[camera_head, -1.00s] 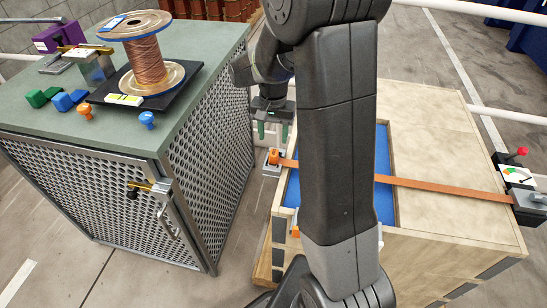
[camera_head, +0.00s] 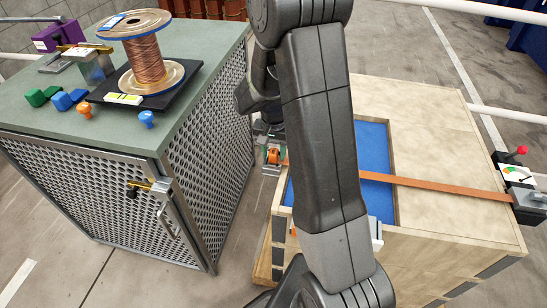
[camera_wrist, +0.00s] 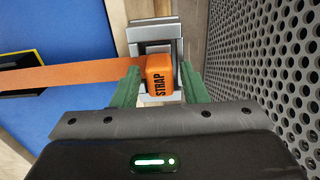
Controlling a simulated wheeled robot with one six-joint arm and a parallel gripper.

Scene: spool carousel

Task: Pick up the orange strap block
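The orange strap block (camera_wrist: 160,75), marked STRAP, sits in a grey metal holder (camera_wrist: 153,40) at the end of an orange strap (camera_wrist: 70,77). In the wrist view, the two green fingers of my gripper (camera_wrist: 160,84) stand on either side of the block. They are open, with a narrow gap seeming to show between block and fingers. In the head view, the block (camera_head: 274,156) shows at the left side of the wooden crate (camera_head: 440,130), and my arm hides part of the gripper and strap.
A perforated metal cabinet (camera_head: 205,150) stands close on the left, with a copper wire spool (camera_head: 148,60) and several coloured knobs and blocks on top. The strap runs right across the crate's blue inset (camera_head: 372,150) to a ratchet unit (camera_head: 520,190) with a red knob.

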